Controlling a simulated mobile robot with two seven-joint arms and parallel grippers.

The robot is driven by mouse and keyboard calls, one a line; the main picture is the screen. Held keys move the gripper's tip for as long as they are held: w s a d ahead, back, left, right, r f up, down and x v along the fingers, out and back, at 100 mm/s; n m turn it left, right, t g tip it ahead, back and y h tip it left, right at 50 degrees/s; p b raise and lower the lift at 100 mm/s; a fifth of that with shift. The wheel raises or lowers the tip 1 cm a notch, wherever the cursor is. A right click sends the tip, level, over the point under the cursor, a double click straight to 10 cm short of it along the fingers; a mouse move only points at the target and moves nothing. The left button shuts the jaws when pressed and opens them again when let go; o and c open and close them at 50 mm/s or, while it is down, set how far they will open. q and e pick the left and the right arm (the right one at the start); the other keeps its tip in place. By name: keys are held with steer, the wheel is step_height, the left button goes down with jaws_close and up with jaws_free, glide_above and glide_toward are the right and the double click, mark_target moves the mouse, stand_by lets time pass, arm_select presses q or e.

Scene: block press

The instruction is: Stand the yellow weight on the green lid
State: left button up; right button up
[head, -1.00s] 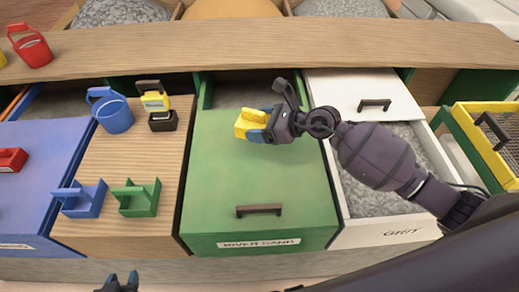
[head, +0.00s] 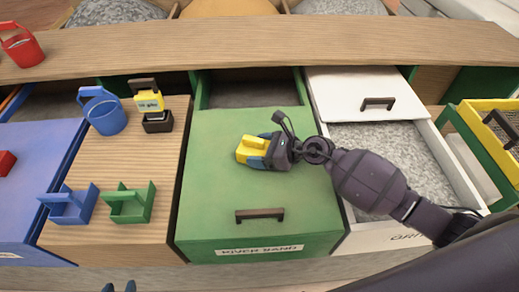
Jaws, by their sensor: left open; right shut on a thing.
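The green lid (head: 215,195) lies over the river sand bin, set forward so a gap shows at its back. My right gripper (head: 266,151) is over the lid's upper middle, shut on the yellow weight (head: 249,149). The gripper partly hides the weight. I cannot tell whether the weight touches the lid or is held just above it. My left gripper (head: 120,287) shows only its fingertips at the bottom edge, open and away from the lid.
The lid's dark handle (head: 260,214) stands nearer me. A yellow-and-black object (head: 149,101) and a blue bucket (head: 103,110) stand on the wooden top at left, with blue (head: 69,204) and green (head: 130,203) scoop-like pieces. The white lid (head: 355,90) is at right.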

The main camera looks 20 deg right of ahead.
steer(key=o, duration=1.3)
steer(key=shift+o, duration=0.2)
steer(key=shift+r, duration=0.1)
steer(key=v, duration=1.2)
